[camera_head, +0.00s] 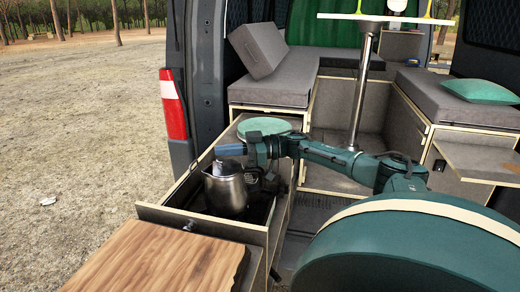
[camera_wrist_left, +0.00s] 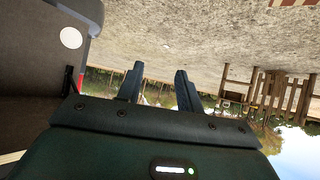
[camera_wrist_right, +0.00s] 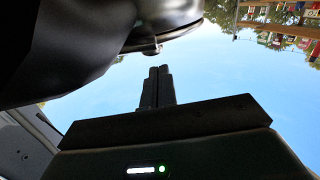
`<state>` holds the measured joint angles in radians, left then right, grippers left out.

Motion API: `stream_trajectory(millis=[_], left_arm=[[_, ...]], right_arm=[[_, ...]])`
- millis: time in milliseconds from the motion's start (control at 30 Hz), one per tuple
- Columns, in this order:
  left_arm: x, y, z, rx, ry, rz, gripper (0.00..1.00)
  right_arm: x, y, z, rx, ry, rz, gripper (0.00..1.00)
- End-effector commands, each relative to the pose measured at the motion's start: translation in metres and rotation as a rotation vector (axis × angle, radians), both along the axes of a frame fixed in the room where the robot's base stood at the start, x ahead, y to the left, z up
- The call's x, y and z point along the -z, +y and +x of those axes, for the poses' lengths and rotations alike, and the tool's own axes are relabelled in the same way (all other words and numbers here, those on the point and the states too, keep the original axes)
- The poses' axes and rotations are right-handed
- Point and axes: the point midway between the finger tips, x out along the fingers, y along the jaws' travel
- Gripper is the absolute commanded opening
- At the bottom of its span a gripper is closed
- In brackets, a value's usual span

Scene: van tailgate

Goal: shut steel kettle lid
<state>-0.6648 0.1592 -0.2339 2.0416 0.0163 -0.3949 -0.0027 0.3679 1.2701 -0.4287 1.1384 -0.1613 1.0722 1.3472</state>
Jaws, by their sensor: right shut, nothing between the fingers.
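The steel kettle (camera_head: 226,192) stands upright in the open drawer compartment at the tailgate, with its handle towards the right. A pale, shiny part, seemingly the lid (camera_head: 223,168), shows at its top; I cannot tell its exact angle. My right gripper (camera_head: 220,150) is shut and empty, just above the kettle's top and pointing left. In the right wrist view, my right gripper (camera_wrist_right: 158,72) lies close to the dark body of the kettle (camera_wrist_right: 60,50); contact is unclear. My left gripper (camera_wrist_left: 158,84) is open and empty, away from the kettle, and not in the head view.
A wooden board (camera_head: 160,258) covers the counter in front of the drawer (camera_head: 200,222). A round green object (camera_head: 264,127) lies behind the kettle. Grey cushioned benches (camera_head: 275,85) and a table post (camera_head: 361,90) stand farther back. Open ground (camera_head: 80,120) lies left.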

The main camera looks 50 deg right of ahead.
Motion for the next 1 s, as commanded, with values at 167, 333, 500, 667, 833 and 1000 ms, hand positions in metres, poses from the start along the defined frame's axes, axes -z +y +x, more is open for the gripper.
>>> stream_trajectory(millis=[167,333,500,667,833,1000], left_arm=[[0.0,0.0,0.0,-0.003,0.001,0.0,0.36],[0.0,0.0,0.0,-0.003,0.001,-0.001,0.36],[-0.002,0.0,0.0,-0.003,0.002,-0.001,0.36],[-0.014,0.003,-0.001,-0.008,0.012,0.005,0.36],[-0.018,0.012,-0.005,-0.031,0.063,0.028,0.36],[-0.005,0.012,-0.005,-0.031,0.059,0.026,0.36]], right_arm=[[0.0,0.0,0.0,0.0,0.0,0.0,0.0],[0.0,0.0,0.0,0.0,0.0,0.0,0.0],[-0.002,0.0,0.0,0.0,-0.001,0.001,0.0],[-0.018,0.002,0.001,0.0,-0.001,0.0,0.0],[-0.046,0.007,0.002,-0.001,0.0,0.0,0.0],[-0.061,-0.012,-0.017,0.002,0.004,-0.008,0.0]])
